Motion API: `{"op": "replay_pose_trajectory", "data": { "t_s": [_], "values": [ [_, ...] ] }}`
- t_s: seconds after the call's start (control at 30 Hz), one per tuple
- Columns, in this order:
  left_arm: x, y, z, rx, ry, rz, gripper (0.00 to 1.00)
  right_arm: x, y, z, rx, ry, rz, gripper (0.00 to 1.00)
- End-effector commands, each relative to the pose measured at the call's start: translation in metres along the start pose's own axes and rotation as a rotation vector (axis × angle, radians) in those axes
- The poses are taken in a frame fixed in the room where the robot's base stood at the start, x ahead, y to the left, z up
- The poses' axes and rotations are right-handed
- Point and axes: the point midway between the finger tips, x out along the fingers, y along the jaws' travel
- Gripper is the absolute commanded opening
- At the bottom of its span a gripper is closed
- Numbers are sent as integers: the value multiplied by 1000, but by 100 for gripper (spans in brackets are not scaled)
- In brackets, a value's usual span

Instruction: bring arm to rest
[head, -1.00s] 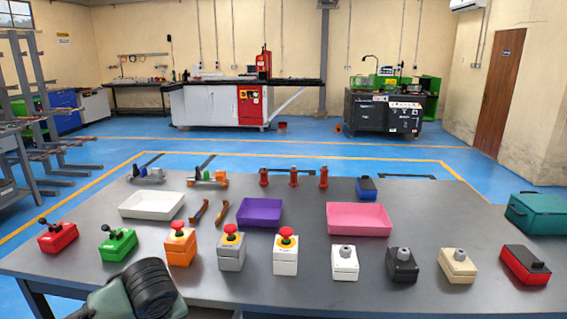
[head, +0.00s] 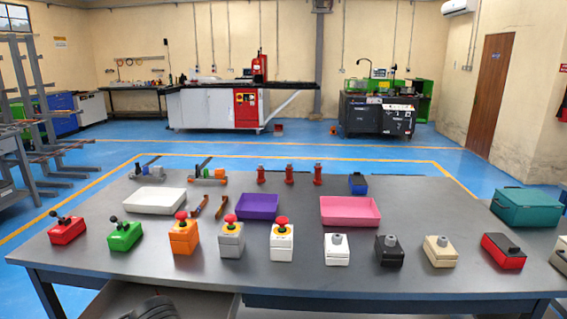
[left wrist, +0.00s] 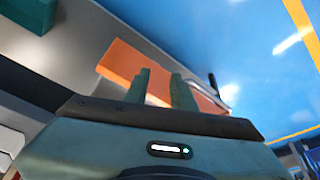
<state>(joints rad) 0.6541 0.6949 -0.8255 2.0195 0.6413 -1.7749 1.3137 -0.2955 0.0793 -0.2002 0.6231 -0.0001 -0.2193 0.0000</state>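In the left wrist view my left gripper (left wrist: 160,90) has its two dark green fingers apart, with nothing held between them. An orange block-like object (left wrist: 120,62) shows beyond the fingers; I cannot tell whether they touch it. My right gripper is in neither view.
The grey table (head: 330,205) carries a row of control boxes along its front, including an orange button box (head: 184,240). Behind them are a white tray (head: 155,201), purple tray (head: 256,206) and pink tray (head: 350,211). A teal case (head: 527,207) stands at right.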

Motion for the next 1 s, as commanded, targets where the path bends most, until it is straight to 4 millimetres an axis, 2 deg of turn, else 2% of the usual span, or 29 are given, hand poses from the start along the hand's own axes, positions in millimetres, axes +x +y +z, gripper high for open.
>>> {"op": "replay_pose_trajectory", "data": {
  "t_s": [0.03,0.17,0.3,0.43,0.6,1.0],
  "values": [
    [4,6,14,35,-14,24,25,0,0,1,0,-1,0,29],
    [9,20,45,138,-32,91,25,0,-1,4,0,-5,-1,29],
    [14,34,88,260,-47,185,25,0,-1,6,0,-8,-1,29],
    [14,33,132,366,-41,268,25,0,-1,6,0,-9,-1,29],
    [15,7,167,449,-13,284,25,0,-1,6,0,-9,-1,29],
    [16,-70,217,553,-21,168,25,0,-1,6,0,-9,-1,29]
  ]
}}
